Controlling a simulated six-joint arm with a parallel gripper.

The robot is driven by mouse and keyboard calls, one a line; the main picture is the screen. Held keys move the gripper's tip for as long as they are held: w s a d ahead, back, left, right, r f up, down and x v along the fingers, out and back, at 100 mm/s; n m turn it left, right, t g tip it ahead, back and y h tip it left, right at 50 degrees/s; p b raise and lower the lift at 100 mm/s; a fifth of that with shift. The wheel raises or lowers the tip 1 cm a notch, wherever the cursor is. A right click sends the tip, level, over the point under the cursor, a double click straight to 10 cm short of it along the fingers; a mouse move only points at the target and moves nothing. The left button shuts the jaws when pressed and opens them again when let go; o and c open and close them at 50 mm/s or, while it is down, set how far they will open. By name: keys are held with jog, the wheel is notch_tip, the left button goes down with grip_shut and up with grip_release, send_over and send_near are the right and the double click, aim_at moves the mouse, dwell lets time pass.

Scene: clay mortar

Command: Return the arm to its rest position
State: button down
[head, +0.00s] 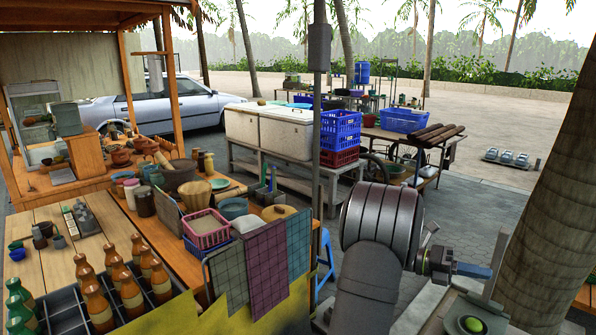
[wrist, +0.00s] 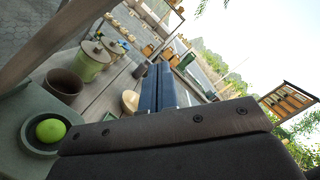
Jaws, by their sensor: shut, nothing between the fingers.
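My gripper (head: 484,271) is at the right of the head view, its blue fingers pointing right, level and empty, above a green lime (head: 472,324) in a grey dish. In the wrist view the two blue fingers of my gripper (wrist: 159,68) lie side by side, shut with nothing between them. The lime (wrist: 50,131) in its dish is at the lower left there, apart from the fingers. A clay mortar (head: 180,174) with a pestle (head: 163,161) leaning in it stands on the stall counter, far from my gripper.
A tree trunk (head: 553,190) rises close to the right of my gripper. In the wrist view a brown pot (wrist: 63,85), a lidded green pot (wrist: 92,62) and a tan bowl (wrist: 130,102) stand on planks. Bottles (head: 130,290) and hanging cloths (head: 268,262) are at the stall's front.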

jog(key=s+a+f+m, duration=0.2)
jog(key=a+f+m, duration=0.1)
jog(key=a+f, duration=0.4)
jog(key=shift+a+f+g, duration=0.35)
jog(key=shift+a+g, duration=0.05)
jog(key=shift+a, duration=0.15)
dwell(0.4)
